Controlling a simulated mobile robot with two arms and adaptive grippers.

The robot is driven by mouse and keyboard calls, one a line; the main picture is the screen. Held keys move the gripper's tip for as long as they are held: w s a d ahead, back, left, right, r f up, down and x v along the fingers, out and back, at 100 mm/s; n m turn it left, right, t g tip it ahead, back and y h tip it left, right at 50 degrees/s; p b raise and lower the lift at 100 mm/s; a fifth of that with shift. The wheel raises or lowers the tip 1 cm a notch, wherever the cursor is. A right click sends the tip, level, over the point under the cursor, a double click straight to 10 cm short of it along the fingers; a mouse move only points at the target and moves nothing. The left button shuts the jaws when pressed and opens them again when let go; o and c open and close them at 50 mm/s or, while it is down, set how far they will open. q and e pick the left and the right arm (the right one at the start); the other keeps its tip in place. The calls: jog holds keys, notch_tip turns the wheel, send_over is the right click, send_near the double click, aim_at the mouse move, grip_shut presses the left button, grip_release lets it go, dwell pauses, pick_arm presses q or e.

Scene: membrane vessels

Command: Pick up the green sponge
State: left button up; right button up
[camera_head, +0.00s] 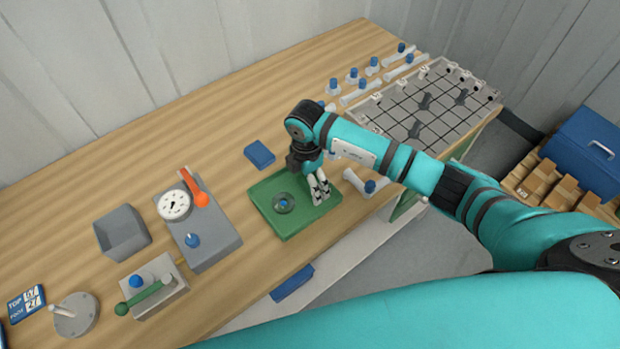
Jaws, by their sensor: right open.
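I cannot make out a separate green sponge for certain. A flat green tray (262,194) lies on the wooden table near its front edge, with a small dark ring with a blue centre (284,203) on it. My right gripper (320,190) points down over the right part of the tray, with its fingers apart, to the right of the ring. Nothing shows between the fingers. The gripper and wrist hide part of the tray's back right area. My left gripper is out of view.
A blue block (259,154) lies behind the tray. A grey gauge box (213,236) and an open grey bin (122,232) stand to the left.

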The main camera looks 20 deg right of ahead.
jog(key=shift+f, duration=0.75)
jog(key=c, duration=1)
jog(key=shift+r, duration=0.15)
jog(key=shift+c, duration=0.2)
jog(key=shift+w+r, duration=0.1)
jog(key=shift+r, duration=0.1)
jog(key=r+b, duration=0.2)
jog(key=shift+s+r, duration=0.3)
jog(key=shift+s, duration=0.1)
jog(key=s+a+b, duration=0.1)
jog(key=s, duration=0.3)
jog(key=s+a+r+b, duration=0.1)
jog(key=s, duration=0.4)
jog(key=s+a+b, duration=0.1)
jog(key=s, duration=0.4)
jog(key=shift+a+r+b, duration=0.25)
jog(key=shift+a+b, duration=0.15)
jog(key=shift+s+a+r, duration=0.1)
jog(key=shift+s+r, duration=0.05)
jog(key=shift+s, duration=0.3)
